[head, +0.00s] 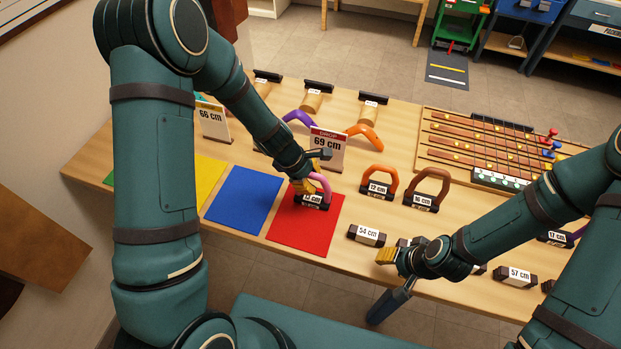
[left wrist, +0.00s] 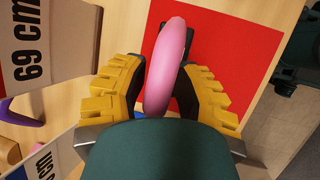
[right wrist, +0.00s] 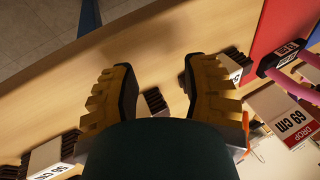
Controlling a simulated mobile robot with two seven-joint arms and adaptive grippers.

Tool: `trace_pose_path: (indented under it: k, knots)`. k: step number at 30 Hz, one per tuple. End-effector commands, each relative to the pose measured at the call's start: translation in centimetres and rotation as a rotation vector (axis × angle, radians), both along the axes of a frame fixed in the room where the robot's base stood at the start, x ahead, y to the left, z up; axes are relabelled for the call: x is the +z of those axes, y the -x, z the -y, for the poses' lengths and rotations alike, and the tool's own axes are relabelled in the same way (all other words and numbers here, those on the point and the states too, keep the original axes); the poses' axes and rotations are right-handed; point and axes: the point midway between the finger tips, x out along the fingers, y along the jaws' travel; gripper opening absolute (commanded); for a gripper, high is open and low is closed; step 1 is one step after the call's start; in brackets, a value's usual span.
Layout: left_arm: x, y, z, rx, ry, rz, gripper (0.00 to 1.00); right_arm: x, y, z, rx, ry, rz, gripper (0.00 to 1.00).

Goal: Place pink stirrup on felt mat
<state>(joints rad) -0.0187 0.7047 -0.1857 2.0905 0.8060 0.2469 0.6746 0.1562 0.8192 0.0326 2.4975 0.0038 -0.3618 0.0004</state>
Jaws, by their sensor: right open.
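The pink stirrup (head: 325,187) stands upright with its dark labelled base over the far part of the red felt mat (head: 300,233). I cannot tell whether the base touches the mat. My left gripper (head: 308,184) is at the stirrup's arch. The red mat (left wrist: 235,45) shows behind. My right gripper (head: 388,256) is open and empty above the table's front part; its fingers also show apart in the right wrist view (right wrist: 158,85).
A 69 cm sign (head: 328,150) stands just behind the pink stirrup. Orange (head: 379,180) and brown (head: 430,186) stirrups stand to the right. A 54 cm block (head: 367,235) lies near my right gripper. Blue (head: 243,198) and yellow (head: 203,180) mats lie left.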

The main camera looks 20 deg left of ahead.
Motion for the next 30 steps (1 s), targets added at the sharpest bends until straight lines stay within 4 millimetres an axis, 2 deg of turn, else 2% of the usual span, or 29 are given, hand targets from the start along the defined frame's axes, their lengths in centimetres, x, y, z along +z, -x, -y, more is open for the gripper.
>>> trace_pose_path:
  k: [9, 13, 17, 24, 30]
  knots:
    - [0.1, 0.0, 0.0, 0.000, 0.000, 0.000, 0.34, 0.1, 0.0, 0.0, 0.000, 0.000, 0.001, 0.47]
    - [0.8, 0.0, -0.1, -0.001, 0.000, 0.001, 0.34, 0.6, 0.0, 0.0, 0.000, -0.001, 0.001, 0.47]
    - [2.8, 0.3, -0.8, -0.001, -0.001, 0.004, 0.34, 1.1, 0.0, 0.0, 0.001, -0.001, 0.001, 0.47]
    - [7.5, 1.3, -2.7, -0.002, -0.001, 0.004, 0.34, 2.4, -0.1, 0.0, 0.003, -0.002, 0.000, 0.47]
    - [10.2, 1.9, -3.9, -0.001, 0.000, 0.004, 0.34, 2.8, -0.1, 0.0, 0.005, -0.001, 0.000, 0.47]
